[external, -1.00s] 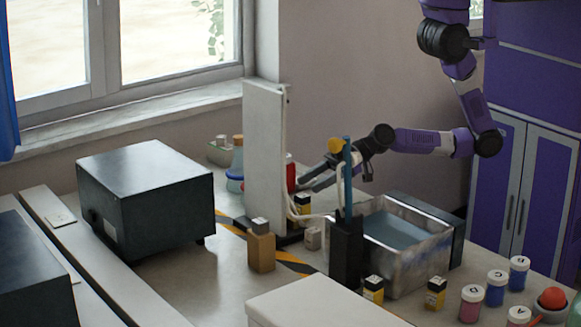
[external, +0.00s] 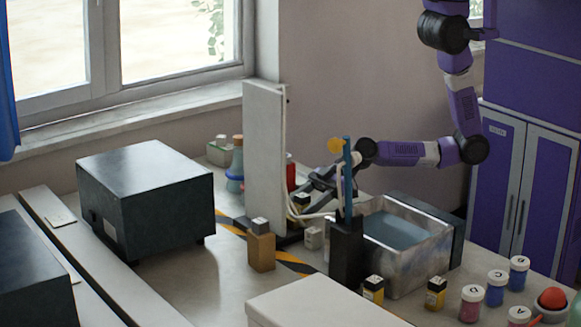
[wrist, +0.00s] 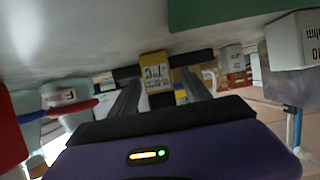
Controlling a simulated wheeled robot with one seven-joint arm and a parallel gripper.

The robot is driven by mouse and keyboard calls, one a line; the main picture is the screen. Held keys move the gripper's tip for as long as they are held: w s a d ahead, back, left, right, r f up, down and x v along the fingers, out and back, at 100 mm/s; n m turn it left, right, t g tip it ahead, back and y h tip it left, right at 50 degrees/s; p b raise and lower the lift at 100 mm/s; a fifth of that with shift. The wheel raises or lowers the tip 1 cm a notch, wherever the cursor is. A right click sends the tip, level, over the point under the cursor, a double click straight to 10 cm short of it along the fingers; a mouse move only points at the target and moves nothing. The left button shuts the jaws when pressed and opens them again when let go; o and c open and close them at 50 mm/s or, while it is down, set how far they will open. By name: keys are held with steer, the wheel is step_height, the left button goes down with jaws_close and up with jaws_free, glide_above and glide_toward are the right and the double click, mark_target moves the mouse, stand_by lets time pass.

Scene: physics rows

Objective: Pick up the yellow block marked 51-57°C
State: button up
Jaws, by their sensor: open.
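A yellow block (external: 302,200) with a dark part stands beside the white upright panel in the external view. In the wrist view a yellow block (wrist: 153,66) with dark marks on its face sits ahead, in the gap between my fingers. The marks are too small to read for certain. My gripper (external: 313,187) is open and low over the table at this block, with its fingers (wrist: 158,84) to either side in the wrist view. I cannot tell whether they touch it. Two more yellow blocks with dark parts stand at the front, one left (external: 373,291) and one right (external: 435,294).
The white panel (external: 264,160) stands left of my gripper. A metal basin of liquid (external: 408,262) and a dark holder with a blue rod (external: 346,255) stand to the right and front. A tan block (external: 261,251) and several lidded jars (external: 496,289) stand around.

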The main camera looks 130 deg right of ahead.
jaws_close()
stand_by(0.3)
